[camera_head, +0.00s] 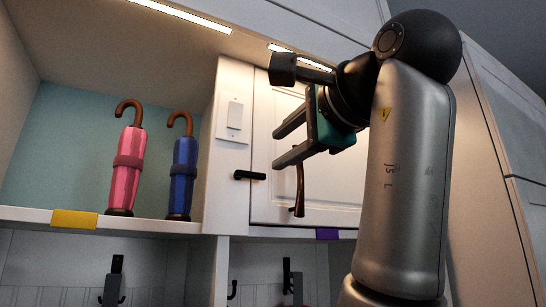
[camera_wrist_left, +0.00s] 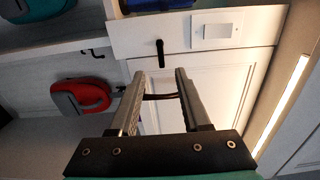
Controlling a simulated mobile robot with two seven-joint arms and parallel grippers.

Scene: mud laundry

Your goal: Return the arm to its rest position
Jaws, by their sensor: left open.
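My left arm (camera_head: 408,180) rises on the right of the head view and bends over at the top. Its left gripper (camera_head: 277,148) points left, raised in front of a white cabinet door (camera_head: 335,190). The two fingers are apart. In the wrist view the left gripper (camera_wrist_left: 159,73) also shows its fingers spread, with the white door (camera_wrist_left: 225,75) beyond. A thin brown curved piece (camera_head: 299,190) shows just below the fingers in the head view; I cannot tell what it belongs to. My right gripper is in neither view.
A pink umbrella (camera_head: 126,170) and a blue umbrella (camera_head: 182,175) stand on the shelf at left, above a yellow label (camera_head: 74,220). A black handle (camera_head: 250,175) sticks out by the door. Hooks (camera_head: 114,285) hang below. A red bag (camera_wrist_left: 80,97) shows in the wrist view.

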